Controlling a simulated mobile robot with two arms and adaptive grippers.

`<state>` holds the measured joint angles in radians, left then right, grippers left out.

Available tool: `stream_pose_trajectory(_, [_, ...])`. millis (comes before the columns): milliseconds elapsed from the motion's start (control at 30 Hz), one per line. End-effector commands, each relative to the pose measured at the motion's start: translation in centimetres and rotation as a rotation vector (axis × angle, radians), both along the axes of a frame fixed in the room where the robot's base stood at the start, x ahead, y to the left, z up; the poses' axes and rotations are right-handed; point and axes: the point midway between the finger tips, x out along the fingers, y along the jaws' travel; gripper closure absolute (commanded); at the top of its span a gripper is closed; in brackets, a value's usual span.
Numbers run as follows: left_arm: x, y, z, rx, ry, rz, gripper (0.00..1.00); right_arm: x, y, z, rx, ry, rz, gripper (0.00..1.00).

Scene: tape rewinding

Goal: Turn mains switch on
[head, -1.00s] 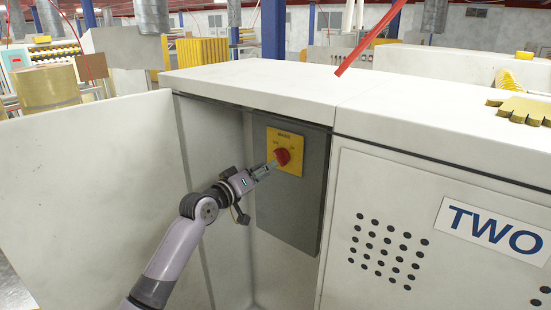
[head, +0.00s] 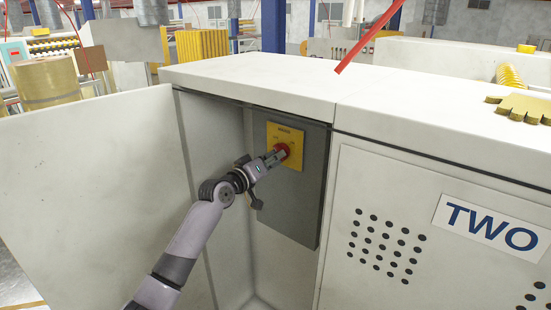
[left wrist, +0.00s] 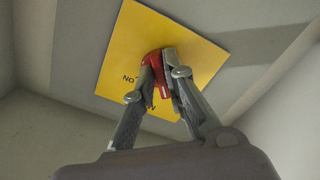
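The mains switch is a red knob (head: 282,151) on a yellow plate (head: 298,137), mounted on a grey panel (head: 300,205) inside the open cabinet bay. In the left wrist view the red knob (left wrist: 155,62) sits on the yellow plate (left wrist: 195,60), with part of the lettering "NO" showing. My left gripper (head: 278,155) is at the knob. In the left wrist view its fingers (left wrist: 158,68) stand on either side of the knob and appear to touch it. They hide part of the knob and plate lettering. My right gripper is not in view.
The cabinet's white top (head: 260,80) overhangs the bay, and a white side panel (head: 90,190) stands to the left. A perforated white door (head: 440,270) marked "TWO" is on the right.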

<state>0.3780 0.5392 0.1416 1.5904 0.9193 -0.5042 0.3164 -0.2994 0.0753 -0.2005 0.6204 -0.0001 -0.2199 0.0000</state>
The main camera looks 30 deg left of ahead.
Motion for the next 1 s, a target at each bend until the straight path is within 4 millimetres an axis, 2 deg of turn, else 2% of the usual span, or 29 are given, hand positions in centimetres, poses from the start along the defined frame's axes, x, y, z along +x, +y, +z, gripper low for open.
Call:
stream_pose_trajectory(133, [0.0, 0.0, 0.0, 0.000, 0.000, 0.000, 1.00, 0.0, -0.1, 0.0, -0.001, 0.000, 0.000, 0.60])
stream_pose_trajectory(633, [0.0, 0.0, -0.1, 0.018, -0.001, 0.000, 1.00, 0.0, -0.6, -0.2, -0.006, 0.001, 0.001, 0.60])
stream_pose_trajectory(1000, [0.0, 0.2, -0.4, 0.221, -0.017, -0.001, 1.00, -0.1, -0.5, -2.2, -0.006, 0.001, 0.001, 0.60])
